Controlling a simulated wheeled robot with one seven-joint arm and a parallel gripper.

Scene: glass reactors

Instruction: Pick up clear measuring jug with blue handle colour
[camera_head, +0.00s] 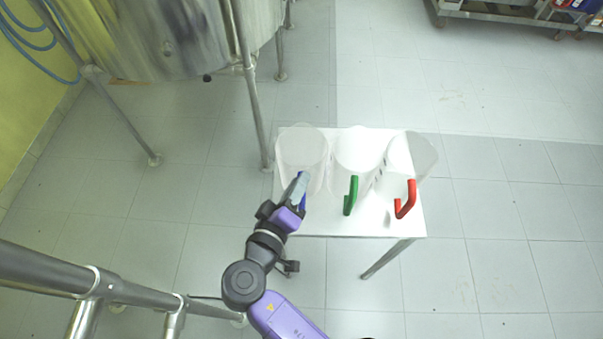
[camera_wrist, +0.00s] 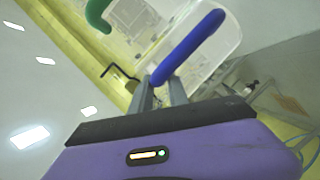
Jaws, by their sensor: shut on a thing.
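The clear measuring jug with the blue handle (camera_head: 302,150) is at the left end of a row of three clear jugs at the white table. Its blue handle (camera_wrist: 187,47) shows large in the wrist view, with the clear jug wall (camera_wrist: 222,45) behind it. My gripper (camera_head: 299,185) is at the front of this jug, shut on the blue handle. The fingers (camera_wrist: 158,92) meet the handle's lower end in the wrist view. I cannot tell whether the jug's base touches the table.
A clear jug with a green handle (camera_head: 351,195) stands close beside it, and one with a red handle (camera_head: 405,200) is at the right. The small white table (camera_head: 340,222) bears them. A steel vessel (camera_head: 170,40) on legs is behind left. A metal rail (camera_head: 120,293) runs at lower left.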

